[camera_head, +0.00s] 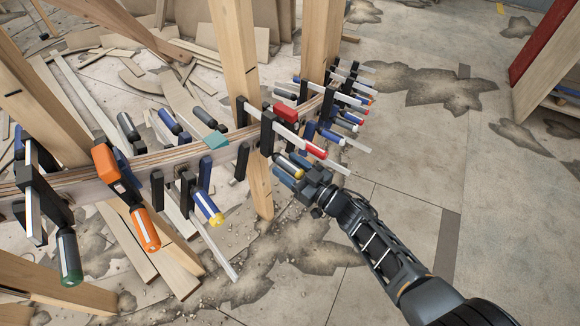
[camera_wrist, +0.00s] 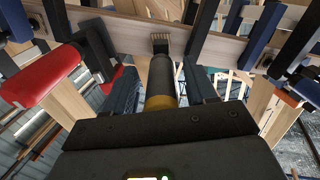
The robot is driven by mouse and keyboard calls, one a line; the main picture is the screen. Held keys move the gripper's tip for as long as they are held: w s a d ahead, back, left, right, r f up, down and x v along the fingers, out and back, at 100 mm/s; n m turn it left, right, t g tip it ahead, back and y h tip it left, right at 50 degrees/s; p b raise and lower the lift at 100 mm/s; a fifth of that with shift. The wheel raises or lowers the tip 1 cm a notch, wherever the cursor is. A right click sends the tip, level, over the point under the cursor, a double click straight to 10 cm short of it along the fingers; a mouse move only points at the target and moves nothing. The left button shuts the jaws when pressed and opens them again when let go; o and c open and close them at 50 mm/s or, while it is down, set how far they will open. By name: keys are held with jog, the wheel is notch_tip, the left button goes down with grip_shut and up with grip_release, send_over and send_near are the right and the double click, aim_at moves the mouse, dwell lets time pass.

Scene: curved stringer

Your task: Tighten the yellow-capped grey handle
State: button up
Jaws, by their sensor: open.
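The grey handle (camera_head: 286,163) with its yellow cap (camera_head: 298,174) sticks out from a clamp on the curved wooden stringer (camera_head: 185,155), right of the middle upright post. In the wrist view the grey handle (camera_wrist: 161,72) runs straight away from me, with the yellow cap (camera_wrist: 162,102) at its near end. My gripper (camera_head: 291,170) is at this handle, coming from the lower right. In the wrist view my gripper (camera_wrist: 161,88) is open, one finger on each side of the handle and cap, with narrow gaps. The palm hides the cap's nearest end.
A red-handled clamp (camera_wrist: 45,85) is close on the left in the wrist view. Several other clamps crowd the stringer, among them an orange one (camera_head: 146,228) and a blue handle with a yellow tip (camera_head: 208,207). The concrete floor (camera_head: 400,170) at right is open.

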jog(key=p+v, duration=0.3)
jog(key=v, duration=0.4)
jog(key=shift+s+d, duration=0.25)
jog(key=shift+d, duration=0.05)
jog(key=p+v, duration=0.4)
jog(key=v, duration=0.3)
jog(key=shift+d, duration=0.2)
dwell(0.4)
jog(key=shift+s+a, duration=0.1)
jog(key=shift+s, duration=0.05)
